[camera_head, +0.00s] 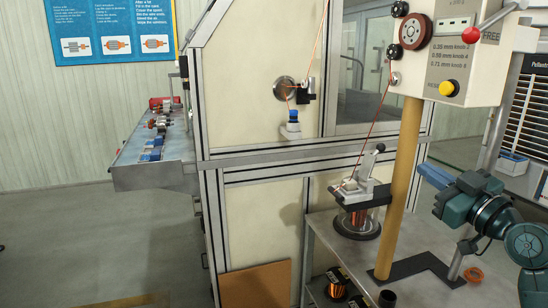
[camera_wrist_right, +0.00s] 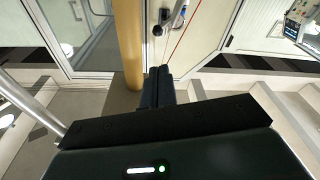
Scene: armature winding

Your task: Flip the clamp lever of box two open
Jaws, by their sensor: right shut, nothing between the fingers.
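A silver clamp (camera_head: 362,187) with an upright lever (camera_head: 370,160) ending in a dark knob sits on that plate. No label shows whether this is box two. Small metal parts beyond the fingertips are unclear. My left gripper is out of view.
A tan post (camera_head: 402,180) stands between the clamp and my right gripper. A white control box (camera_head: 448,65) with a red-knobbed lever (camera_head: 474,33) hangs above. Orange wire (camera_head: 373,125) runs up from the clamp. More copper spools (camera_head: 337,285) are below.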

